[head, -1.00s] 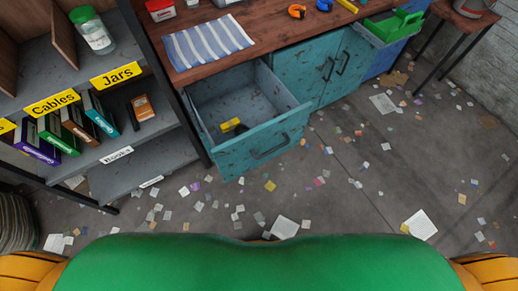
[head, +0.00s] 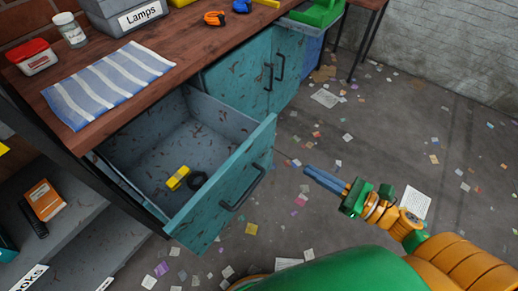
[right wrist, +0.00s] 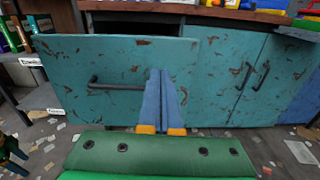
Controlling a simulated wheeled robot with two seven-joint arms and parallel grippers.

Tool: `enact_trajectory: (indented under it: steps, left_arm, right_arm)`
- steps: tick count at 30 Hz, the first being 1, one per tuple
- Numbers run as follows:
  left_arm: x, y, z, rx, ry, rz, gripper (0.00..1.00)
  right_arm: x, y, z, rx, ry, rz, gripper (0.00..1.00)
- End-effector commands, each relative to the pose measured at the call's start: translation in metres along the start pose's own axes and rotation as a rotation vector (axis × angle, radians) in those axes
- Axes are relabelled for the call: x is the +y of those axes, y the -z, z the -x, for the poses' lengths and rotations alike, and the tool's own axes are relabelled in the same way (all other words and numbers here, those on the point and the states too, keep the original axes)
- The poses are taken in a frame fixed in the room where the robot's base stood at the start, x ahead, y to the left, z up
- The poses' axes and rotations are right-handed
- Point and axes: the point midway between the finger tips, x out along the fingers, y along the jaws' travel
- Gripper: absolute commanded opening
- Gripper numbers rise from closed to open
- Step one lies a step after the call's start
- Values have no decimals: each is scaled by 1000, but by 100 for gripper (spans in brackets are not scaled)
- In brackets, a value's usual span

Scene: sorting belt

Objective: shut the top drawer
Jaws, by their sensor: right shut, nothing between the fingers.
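The top drawer (head: 222,190) is a worn teal drawer under the wooden workbench, pulled well out. Its dark bar handle (head: 243,188) is on the front face. Inside lie a yellow object (head: 177,178) and a dark ring-shaped object (head: 197,179). My right gripper (head: 308,171) is shut and empty, to the right of the drawer front and apart from it in the head view. In the right wrist view its blue fingers (right wrist: 163,73) are together, pointing at the drawer front (right wrist: 110,62), in line with the right part of the handle (right wrist: 117,84).
Teal cupboard doors (head: 262,68) stand right of the drawer. The workbench top (head: 100,135) holds a striped cloth (head: 108,83), a jar (head: 70,32) and a grey Lamps box (head: 128,12). Grey shelves (head: 75,240) stand at left. Scraps litter the otherwise open floor (head: 390,140).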

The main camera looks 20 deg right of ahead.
Motion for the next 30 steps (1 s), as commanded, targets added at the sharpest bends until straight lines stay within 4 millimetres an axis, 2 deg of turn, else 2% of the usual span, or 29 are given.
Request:
enact_trajectory:
  steps: [5, 15, 21, 25, 30]
  left_arm:
    - [1, -5, 4, -10, -2, 0, 72]
    - [3, -6, 11, -14, -4, 1, 72]
    - [3, -5, 14, -13, -5, 0, 72]
    - [3, -5, 15, -12, -5, 0, 72]
    - [3, -4, 15, -12, -5, 0, 72]
  right_arm:
    - [5, -8, -19, -11, -26, 50, 0]
    - [5, -9, -94, -12, -21, 45, 0]
    - [6, -8, -128, -11, -20, 42, 0]
    - [6, -7, -138, -9, -19, 41, 0]
    - [7, -6, -141, -8, -19, 41, 0]
